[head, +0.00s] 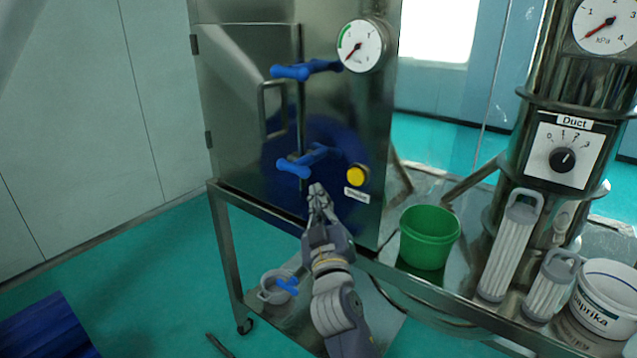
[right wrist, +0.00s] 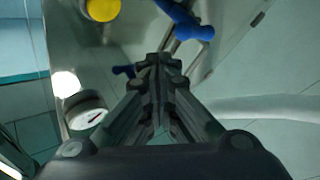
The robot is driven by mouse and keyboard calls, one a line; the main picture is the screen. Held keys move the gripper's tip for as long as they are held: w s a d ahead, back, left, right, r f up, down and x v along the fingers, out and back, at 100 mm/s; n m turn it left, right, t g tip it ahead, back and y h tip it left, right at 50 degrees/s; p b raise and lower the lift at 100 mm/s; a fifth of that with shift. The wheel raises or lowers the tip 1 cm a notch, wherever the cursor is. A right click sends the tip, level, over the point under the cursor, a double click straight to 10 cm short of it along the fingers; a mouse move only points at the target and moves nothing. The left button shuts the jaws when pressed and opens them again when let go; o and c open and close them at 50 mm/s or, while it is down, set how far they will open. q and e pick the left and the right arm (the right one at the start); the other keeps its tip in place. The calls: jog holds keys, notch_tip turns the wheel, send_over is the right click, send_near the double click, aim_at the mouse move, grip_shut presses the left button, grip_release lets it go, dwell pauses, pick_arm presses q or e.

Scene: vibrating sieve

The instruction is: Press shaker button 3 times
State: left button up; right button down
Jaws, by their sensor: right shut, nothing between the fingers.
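The yellow shaker button (head: 356,176) is on the front of the steel cabinet (head: 240,120), above a small white label (head: 357,195) whose text I cannot read. The button also shows at the top left of the right wrist view (right wrist: 102,9). My right gripper (head: 318,190) is shut and empty, in front of the cabinet, left of and slightly below the button in the head view. It appears apart from the button. In the right wrist view its closed fingers (right wrist: 160,62) point up the picture. My left gripper is not in view.
Two blue handles (head: 292,72) (head: 296,168) stick out from the cabinet door, the lower one close to my right gripper. A round gauge (head: 360,46) is above the button. A green bucket (head: 428,238), white filter cartridges (head: 511,245) and a paprika tub (head: 606,297) stand at the right.

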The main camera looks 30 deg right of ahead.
aim_at(356, 177)
jog(key=shift+s+a+r, duration=0.1)
jog(key=shift+s+r, duration=0.05)
jog(key=shift+s, duration=0.2)
jog(key=w+d+p, duration=0.1)
jog(key=w+d, duration=0.2)
jog(key=d, duration=0.5)
jog(key=shift+w, duration=0.25)
jog(key=shift+d, duration=0.2)
dwell(1.3)
jog(key=shift+w+d, duration=0.15)
jog(key=shift+d, duration=0.1)
